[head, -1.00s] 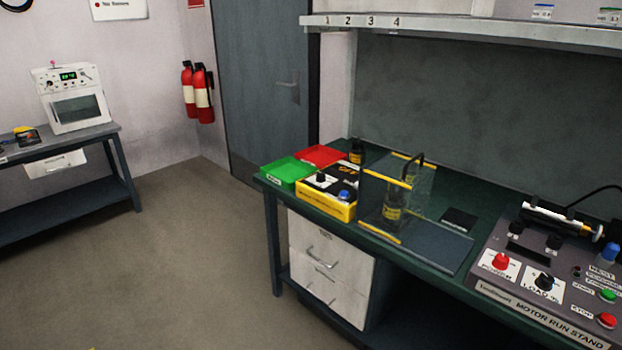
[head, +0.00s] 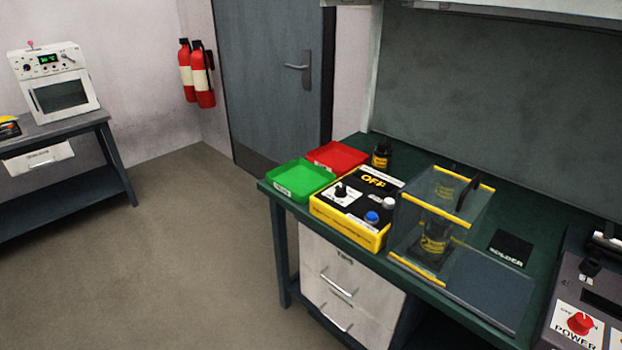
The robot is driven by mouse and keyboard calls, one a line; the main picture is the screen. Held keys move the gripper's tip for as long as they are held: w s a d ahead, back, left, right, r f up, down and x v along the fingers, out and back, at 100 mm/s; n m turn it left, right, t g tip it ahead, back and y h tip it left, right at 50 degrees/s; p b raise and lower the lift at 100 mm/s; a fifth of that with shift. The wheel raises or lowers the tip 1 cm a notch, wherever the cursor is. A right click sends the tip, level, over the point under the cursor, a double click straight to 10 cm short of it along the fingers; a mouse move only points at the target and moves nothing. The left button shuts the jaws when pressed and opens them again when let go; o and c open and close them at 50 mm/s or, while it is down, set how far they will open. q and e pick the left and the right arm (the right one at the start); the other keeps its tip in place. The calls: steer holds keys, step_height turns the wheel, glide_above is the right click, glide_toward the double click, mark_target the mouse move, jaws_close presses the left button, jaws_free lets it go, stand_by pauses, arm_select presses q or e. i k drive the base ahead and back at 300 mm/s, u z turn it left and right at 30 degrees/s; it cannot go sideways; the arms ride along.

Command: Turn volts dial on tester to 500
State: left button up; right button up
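The tester (head: 345,227) is a yellow box with a black and white top, on the left part of the green bench. Its black dial (head: 341,191) sits on a white label at the left of the top; the dial's markings are too small to read. The display (head: 374,181) reads OFF. A blue button (head: 372,217) and a light grey knob or button (head: 389,202) are on the right half of the top. Neither of my grippers shows in the head view.
A green tray (head: 300,180) and a red tray (head: 337,156) sit behind and left of the tester. A clear yellow-edged case (head: 408,235) with a dark tube inside stands close on its right. The motor run stand (head: 585,300) is at far right. Open floor (head: 190,260) lies left of the bench.

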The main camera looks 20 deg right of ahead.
mark_target(341, 192)
steer(key=z, duration=0.5)
steer(key=i, duration=0.85)
steer(key=z, duration=0.8)
